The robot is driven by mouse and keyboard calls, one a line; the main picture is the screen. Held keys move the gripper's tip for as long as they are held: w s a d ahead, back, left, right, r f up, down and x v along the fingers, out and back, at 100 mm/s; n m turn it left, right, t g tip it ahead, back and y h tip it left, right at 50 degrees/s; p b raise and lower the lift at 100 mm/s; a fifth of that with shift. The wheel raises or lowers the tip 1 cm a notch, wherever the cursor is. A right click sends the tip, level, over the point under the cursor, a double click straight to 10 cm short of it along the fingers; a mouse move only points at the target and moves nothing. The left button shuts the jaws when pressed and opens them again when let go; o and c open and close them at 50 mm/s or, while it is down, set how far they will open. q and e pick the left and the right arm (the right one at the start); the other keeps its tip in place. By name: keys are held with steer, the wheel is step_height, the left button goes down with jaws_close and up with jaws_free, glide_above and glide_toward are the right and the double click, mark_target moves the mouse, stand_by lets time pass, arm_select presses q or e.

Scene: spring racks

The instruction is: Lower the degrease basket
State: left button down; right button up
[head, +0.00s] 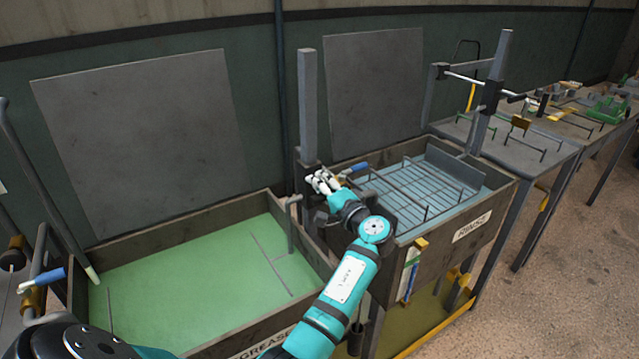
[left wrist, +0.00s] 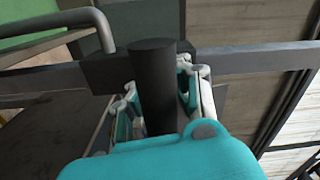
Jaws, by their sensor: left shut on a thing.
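The degrease tank (head: 275,202) holds green liquid, and its front label is partly covered by my arm. Thin grey rods (head: 272,264) show at the green surface; the rest of the degrease basket cannot be made out. A grey upright post (head: 307,95) with a dark carriage stands between the tanks. My left gripper (head: 322,182) is at the carriage, low on this post. In the left wrist view its fingers are closed around a dark round handle (left wrist: 153,85), in front of a grey bar (left wrist: 255,58). My right gripper is out of view.
The rinse tank (head: 500,205) on the right holds bluish liquid and a wire basket (head: 420,188). A blue-handled lever (head: 353,169) is close beside my gripper. A bent grey pipe (head: 291,222) rises at the degrease tank's right wall. Benches with racks stand further right.

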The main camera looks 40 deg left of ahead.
arm_select(q)
step_height(320, 180, down, 7)
steer(key=b, duration=0.4)
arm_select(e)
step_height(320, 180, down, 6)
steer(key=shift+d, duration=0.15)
arm_select(q)
steer(key=shift+s, duration=0.1)
steer(key=c, duration=1.3)
jaws_free()
steer(key=shift+f, duration=0.1)
steer(key=shift+r, duration=0.25)
steer(key=shift+v, duration=3.75)
steer(key=shift+d+f, duration=0.15)
